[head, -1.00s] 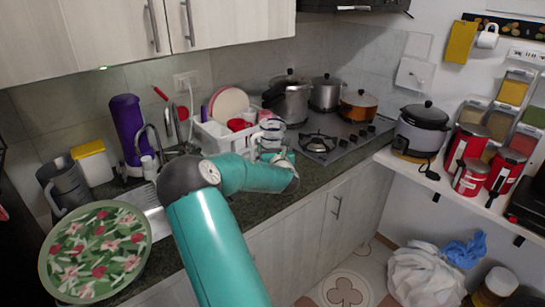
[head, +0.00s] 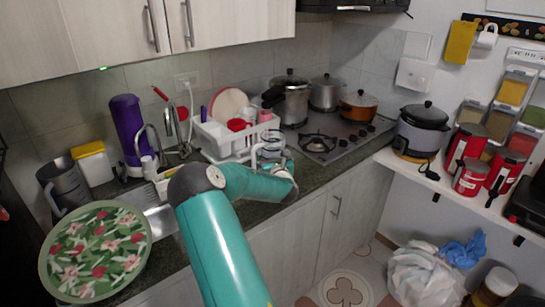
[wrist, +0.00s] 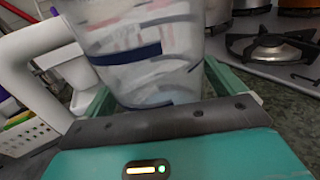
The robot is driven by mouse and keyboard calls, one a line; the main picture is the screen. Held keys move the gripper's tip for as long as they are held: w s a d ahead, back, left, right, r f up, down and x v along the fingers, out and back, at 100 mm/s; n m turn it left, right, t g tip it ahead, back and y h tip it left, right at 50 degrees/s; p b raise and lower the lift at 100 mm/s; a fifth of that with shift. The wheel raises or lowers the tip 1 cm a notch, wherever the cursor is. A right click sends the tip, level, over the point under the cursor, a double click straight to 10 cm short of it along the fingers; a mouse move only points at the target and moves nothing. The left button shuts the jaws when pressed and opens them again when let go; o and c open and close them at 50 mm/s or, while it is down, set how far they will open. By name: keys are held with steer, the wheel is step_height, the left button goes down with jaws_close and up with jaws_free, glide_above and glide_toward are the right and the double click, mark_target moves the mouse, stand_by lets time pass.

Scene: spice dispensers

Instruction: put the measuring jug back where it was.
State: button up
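The measuring jug (wrist: 140,50) is clear with blue bands and a pale handle at the left in the wrist view. It stands between the two teal fingers of my gripper (wrist: 155,92), which is shut on it. In the head view the jug (head: 271,146) is over the counter, in front of the dish rack and left of the hob. My gripper (head: 277,162) is at its lower part, partly hidden by my own wrist. I cannot tell whether the jug's base touches the counter.
The white dish rack (head: 222,140) with plates and cups is just behind the jug. The hob (head: 335,142) with several pots is to the right. The sink (head: 163,215) and a floral tray (head: 95,250) are to the left. Counter shows between jug and hob.

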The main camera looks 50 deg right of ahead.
steer(key=shift+r, duration=0.2)
steer(key=v, duration=1.2)
steer(key=shift+f, duration=0.1)
stand_by(0.3)
